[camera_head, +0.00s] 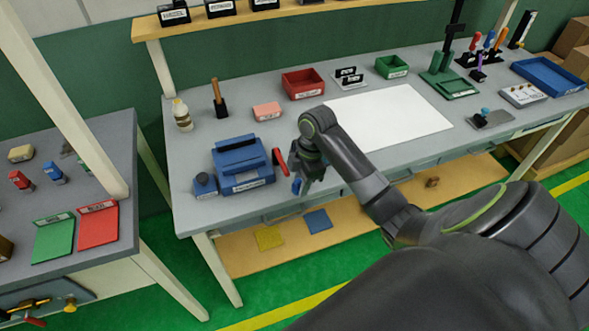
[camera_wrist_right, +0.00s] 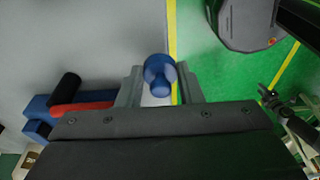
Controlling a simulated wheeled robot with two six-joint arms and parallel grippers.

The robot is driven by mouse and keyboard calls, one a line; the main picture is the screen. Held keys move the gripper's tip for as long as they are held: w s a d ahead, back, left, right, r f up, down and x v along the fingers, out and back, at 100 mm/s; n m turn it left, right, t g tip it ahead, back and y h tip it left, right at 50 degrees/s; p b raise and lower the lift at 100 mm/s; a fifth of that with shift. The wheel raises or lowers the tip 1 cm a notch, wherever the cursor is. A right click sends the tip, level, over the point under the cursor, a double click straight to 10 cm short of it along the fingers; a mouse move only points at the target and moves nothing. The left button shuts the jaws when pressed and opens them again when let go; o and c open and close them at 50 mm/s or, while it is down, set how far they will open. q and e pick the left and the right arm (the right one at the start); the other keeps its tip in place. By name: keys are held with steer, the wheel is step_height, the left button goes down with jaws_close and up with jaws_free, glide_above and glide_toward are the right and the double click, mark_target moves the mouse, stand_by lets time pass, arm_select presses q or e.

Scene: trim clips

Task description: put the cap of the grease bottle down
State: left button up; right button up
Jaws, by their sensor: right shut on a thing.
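My right gripper (camera_head: 300,181) is above the front edge of the workbench, right of the blue box. It is shut on a small blue round piece, the cap (camera_head: 297,187). In the right wrist view the cap (camera_wrist_right: 158,75) sits between the two fingers, over the bench edge and floor. A white bottle (camera_head: 182,115) with a pale top stands at the back left of the bench. A dark blue round pot (camera_head: 204,184) stands at the front left corner. I cannot tell which is the grease bottle. A dark jointed part, probably my left gripper (camera_wrist_right: 268,95), shows at the right wrist view's edge.
The blue box (camera_head: 242,163) with a red handle (camera_head: 281,162) is close left of the gripper. A pink block (camera_head: 267,111), a red bin (camera_head: 303,84) and a white sheet (camera_head: 388,122) lie behind. Bare bench (camera_head: 225,133) shows between the white bottle and the box.

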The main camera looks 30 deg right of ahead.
steer(key=shift+w+d+r+p, duration=0.1)
steer(key=shift+w+d+p, duration=0.15)
steer(key=shift+w, duration=0.9)
steer(key=shift+w+d+p, duration=0.1)
steer(key=shift+w+d, duration=0.15)
steer(key=shift+w, duration=0.9)
steer(key=shift+w+f+p, duration=0.1)
steer(key=shift+f+p, duration=0.2)
steer(key=shift+f, duration=0.55)
steer(key=o, duration=0.9)
steer(key=shift+f, duration=0.15)
steer(key=shift+o, duration=0.2)
